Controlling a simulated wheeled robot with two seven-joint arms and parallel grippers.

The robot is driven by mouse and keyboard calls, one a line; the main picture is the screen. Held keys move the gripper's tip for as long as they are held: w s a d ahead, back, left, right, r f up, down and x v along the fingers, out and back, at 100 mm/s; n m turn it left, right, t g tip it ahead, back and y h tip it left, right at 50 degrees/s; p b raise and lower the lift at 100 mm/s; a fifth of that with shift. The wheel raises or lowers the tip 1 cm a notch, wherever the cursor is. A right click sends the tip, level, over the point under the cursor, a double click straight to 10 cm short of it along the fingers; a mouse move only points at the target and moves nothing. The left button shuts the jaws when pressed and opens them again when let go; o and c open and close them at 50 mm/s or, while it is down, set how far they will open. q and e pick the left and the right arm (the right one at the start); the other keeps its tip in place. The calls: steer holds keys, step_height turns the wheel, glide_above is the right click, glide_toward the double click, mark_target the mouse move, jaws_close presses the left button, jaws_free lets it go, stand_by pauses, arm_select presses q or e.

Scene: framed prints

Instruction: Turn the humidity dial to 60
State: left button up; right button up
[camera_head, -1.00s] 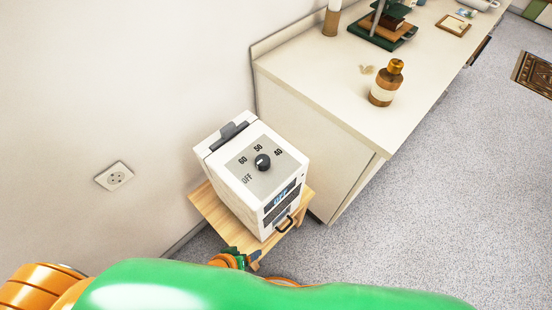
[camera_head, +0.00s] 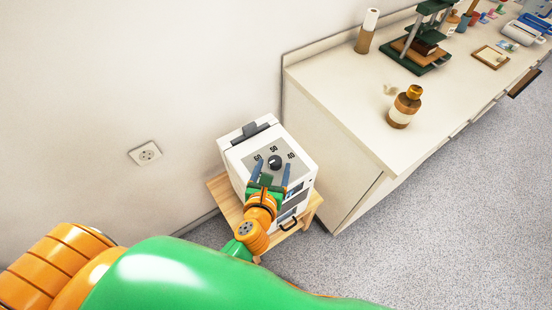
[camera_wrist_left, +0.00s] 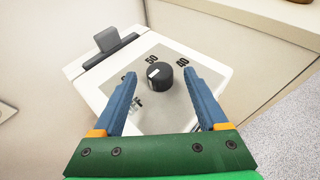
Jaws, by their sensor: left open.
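The white humidifier box (camera_head: 239,157) has a black round humidity dial (camera_head: 275,162) on a grey top plate. Labels 60, 50 and 40 show around it in the head view; OFF is mostly covered there by my gripper. In the left wrist view the dial (camera_wrist_left: 160,76) has a white mark on the left part of its top; its exact setting is hard to tell. My left gripper (camera_head: 273,167) is open and empty over the plate. Its blue fingers (camera_wrist_left: 158,84) point at the dial from either side in the picture; contact cannot be told. My right gripper is not in view.
The box stands on a small wooden stool (camera_head: 219,189) beside a wall with a socket (camera_head: 145,153). A white counter (camera_head: 345,113) to the right holds a brown bottle (camera_head: 404,108), a green press (camera_head: 428,50) and other items. Grey floor (camera_head: 445,220) is open at right.

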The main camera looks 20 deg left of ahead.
mark_target(273, 161)
arm_select(q)
steer(key=x, duration=0.4)
steer(key=shift+s, duration=0.1)
steer(key=shift+c, duration=0.7)
jaws_close()
steer(key=shift+a+r+m+h+p, duration=0.1)
steer(key=shift+r+m+h+p, duration=0.05)
steer(key=shift+m+h+p, duration=0.55)
steer(key=shift+r+m+h+p, duration=0.15)
steer(key=shift+m+h+p, duration=0.35)
steer(key=shift+h+p, duration=0.25)
steer(key=shift+m+h+p, duration=0.35)
steer(key=shift+m+p, duration=0.05)
steer(key=shift+f+m+g+h+p, duration=0.15)
steer(key=shift+m+g+h+p, duration=0.25)
steer(key=shift+m+h, duration=0.6)
steer(key=shift+f+m+g+h, duration=0.15)
steer(key=shift+m+g+h, duration=0.15)
steer(key=shift+m+h, duration=0.6)
steer(key=shift+f+m+g+h+b, duration=0.15)
steer(key=shift+m+g+h+b, duration=0.35)
steer(key=shift+m+h, duration=0.3)
steer(key=m+g+h+b, duration=0.1)
steer(key=m+h+b, duration=0.1)
steer(key=shift+g+h, duration=0.3)
steer(key=shift+g, duration=0.1)
steer(key=shift+m+g+h+b, duration=0.4)
steer(key=shift+m, duration=0.2)
steer(key=shift+r, duration=0.2)
